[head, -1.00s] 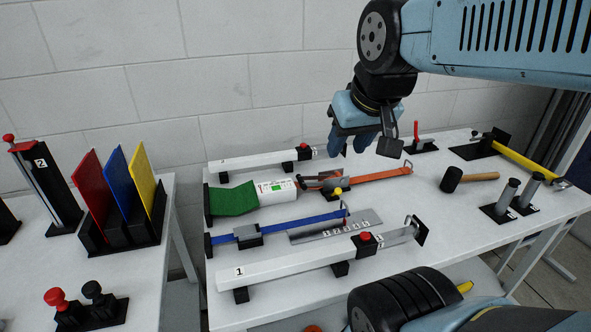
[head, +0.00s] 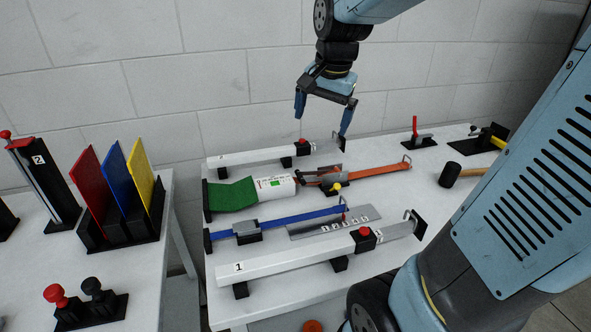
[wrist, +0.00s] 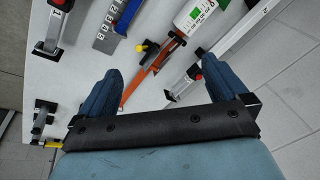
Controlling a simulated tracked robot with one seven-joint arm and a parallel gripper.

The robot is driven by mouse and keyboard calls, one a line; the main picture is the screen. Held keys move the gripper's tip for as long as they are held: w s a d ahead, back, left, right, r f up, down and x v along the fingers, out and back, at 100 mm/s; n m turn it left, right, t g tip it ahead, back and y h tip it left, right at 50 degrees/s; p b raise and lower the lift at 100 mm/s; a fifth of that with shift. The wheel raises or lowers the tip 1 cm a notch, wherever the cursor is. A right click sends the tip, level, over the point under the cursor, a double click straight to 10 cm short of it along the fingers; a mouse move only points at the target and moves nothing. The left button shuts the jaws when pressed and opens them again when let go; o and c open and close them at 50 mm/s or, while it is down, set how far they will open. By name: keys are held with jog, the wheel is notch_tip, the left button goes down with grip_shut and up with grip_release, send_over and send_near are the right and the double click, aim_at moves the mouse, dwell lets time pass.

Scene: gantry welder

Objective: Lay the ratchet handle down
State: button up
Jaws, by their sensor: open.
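The ratchet (head: 325,178) is a grey and brown metal buckle on an orange strap (head: 380,174), on the table to the right of a white labelled cylinder (head: 275,188). A yellow knob (head: 337,187) sits at the ratchet; I cannot tell the handle's exact angle. My gripper (head: 322,122) is open and empty, pointing down in the air above the rear white clamp bar. In the wrist view, the strap (wrist: 152,73) and yellow knob (wrist: 142,47) show beyond and between the open fingers (wrist: 162,72), apart from them.
White clamp bars lie behind (head: 250,156) and in front (head: 300,256), each with a red button. A blue strap (head: 290,220) with a grey buckle and a numbered metal plate (head: 365,214) lie between. A black mallet (head: 450,174) and a red-levered clamp (head: 415,130) are to the right.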

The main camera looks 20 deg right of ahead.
jog(key=w+f+m+g, duration=0.2)
jog(key=w+f+m, duration=0.25)
jog(key=w, duration=0.35)
jog(key=m+g, duration=0.1)
jog(key=m, duration=0.4)
send_over(299, 175)
notch_tip(299, 175, down, 7)
jog(key=f, duration=1.3)
jog(key=shift+s+d+f, duration=0.1)
jog(key=shift+d+f, duration=0.1)
jog(key=shift+f, duration=0.1)
jog(key=shift+c, duration=0.5)
jog(key=c, duration=1)
jog(key=shift+a, duration=0.1)
jog(key=shift+c, duration=0.5)
jog(key=shift+a+r, duration=0.1)
jog(key=shift+r, duration=0.05)
